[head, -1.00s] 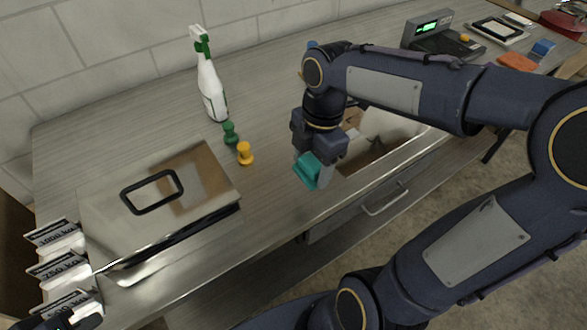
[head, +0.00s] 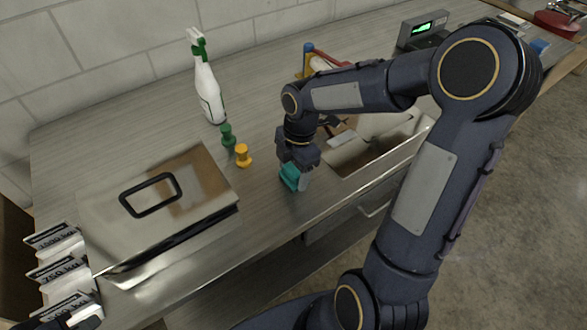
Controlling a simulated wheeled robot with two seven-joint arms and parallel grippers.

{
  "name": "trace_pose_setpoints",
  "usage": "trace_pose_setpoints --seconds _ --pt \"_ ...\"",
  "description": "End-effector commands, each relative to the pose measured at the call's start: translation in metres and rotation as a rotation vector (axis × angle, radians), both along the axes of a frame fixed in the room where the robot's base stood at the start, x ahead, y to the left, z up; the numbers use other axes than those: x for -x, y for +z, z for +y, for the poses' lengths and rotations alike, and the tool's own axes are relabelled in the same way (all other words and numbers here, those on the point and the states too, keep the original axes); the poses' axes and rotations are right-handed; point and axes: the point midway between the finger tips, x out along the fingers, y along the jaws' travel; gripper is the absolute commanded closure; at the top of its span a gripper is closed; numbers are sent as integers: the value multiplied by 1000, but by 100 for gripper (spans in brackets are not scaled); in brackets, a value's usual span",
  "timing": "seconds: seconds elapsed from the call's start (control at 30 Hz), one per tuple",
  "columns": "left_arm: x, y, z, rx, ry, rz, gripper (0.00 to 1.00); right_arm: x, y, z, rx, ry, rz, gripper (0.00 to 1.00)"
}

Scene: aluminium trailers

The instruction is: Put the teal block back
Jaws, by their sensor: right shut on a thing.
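The teal block (head: 288,179) is held between the fingers of my right gripper (head: 297,172), which points down over the steel counter. It is at the counter's front part, right of the yellow knob-shaped piece (head: 243,156) and left of the open basin. I cannot tell whether the block touches the counter.
A lidded steel container (head: 205,190) lies left, beside several labelled white packets (head: 62,270). A green piece (head: 227,136) and a spray bottle (head: 210,92) stand behind. The open basin (head: 385,150) and a scale (head: 422,32) are right. Counter (head: 275,110) near the bottle is clear.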

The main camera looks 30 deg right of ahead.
Motion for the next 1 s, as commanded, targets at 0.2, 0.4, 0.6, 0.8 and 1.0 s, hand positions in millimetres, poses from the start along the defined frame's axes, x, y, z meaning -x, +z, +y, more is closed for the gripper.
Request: trace_pose_setpoints --seconds 0.2,0.4,0.6,0.8,1.0 --pt "0 -4 0 0 0 0 100 0 -5 0 0 0 0 58" --pt "0 -2 0 0 0 0 100 0 -3 0 0 1 0 15" --pt "0 -2 0 0 0 0 100 0 -3 0 0 0 0 15" --pt "0 1 0 0 0 0 100 -1 11 -1 0 -1 -4 15" --pt "0 2 0 0 0 0 100 -2 52 -6 0 -2 -8 15"
